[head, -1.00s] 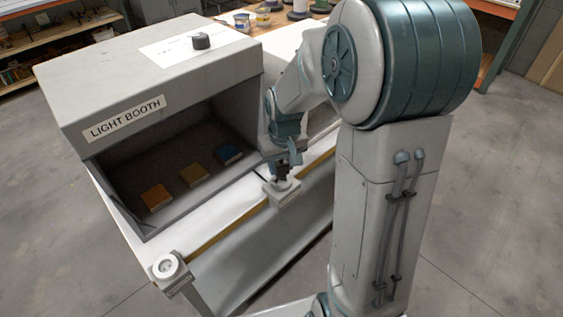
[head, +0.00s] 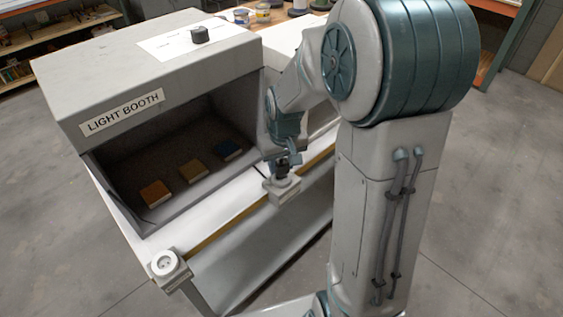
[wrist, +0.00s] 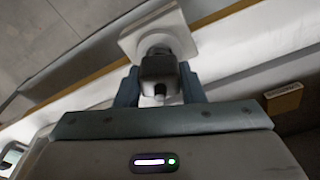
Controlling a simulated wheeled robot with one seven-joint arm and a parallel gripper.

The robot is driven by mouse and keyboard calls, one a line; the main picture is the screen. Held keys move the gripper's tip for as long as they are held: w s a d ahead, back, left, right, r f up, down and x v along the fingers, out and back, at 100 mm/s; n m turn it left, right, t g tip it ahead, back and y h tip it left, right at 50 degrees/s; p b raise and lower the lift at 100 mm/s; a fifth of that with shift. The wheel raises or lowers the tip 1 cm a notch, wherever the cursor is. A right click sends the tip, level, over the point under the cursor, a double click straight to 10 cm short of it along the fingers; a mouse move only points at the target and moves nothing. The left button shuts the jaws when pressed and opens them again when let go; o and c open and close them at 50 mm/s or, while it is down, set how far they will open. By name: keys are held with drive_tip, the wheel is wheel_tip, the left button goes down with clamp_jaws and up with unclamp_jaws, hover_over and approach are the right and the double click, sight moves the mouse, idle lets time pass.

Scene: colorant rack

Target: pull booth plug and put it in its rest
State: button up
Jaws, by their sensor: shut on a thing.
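My gripper (wrist: 160,90) is shut on the dark booth plug (wrist: 158,68), with one blue finger on each side of it. The plug's far end meets a round grey part on a pale square mount (wrist: 135,42); I cannot tell how deeply it sits there. In the head view my gripper (head: 284,165) is right over this mount (head: 282,190) at the table's front edge, and the plug is mostly hidden. A second mount (head: 165,265) with a round white face and small dark holes sits at the near left corner, empty.
The light booth (head: 150,75) stands on the table left of my arm, with orange, yellow and blue blocks inside. A yellow-brown strip (head: 222,233) runs along the table edge.

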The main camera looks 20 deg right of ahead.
drive_tip(key=shift+f+b, duration=0.6)
drive_tip(key=shift+f, duration=0.2)
drive_tip(key=o, duration=1.1)
wheel_tip(320, 180, up, 14)
drive_tip(key=s, duration=0.2)
drive_tip(key=shift+m+t, duration=0.6)
drive_tip(key=shift+t, duration=0.2)
drive_tip(key=shift+s+a+f+b, duration=0.1)
drive_tip(key=shift+s+f, duration=0.5)
drive_tip(key=shift+s, duration=2.05)
drive_tip(key=shift+s+a+f+b, duration=0.1)
drive_tip(key=shift+s+f, duration=0.5)
drive_tip(key=shift+s, duration=2.05)
drive_tip(key=shift+s+a+f+b, duration=0.1)
drive_tip(key=shift+s+f, duration=0.5)
drive_tip(key=shift+s, duration=2.05)
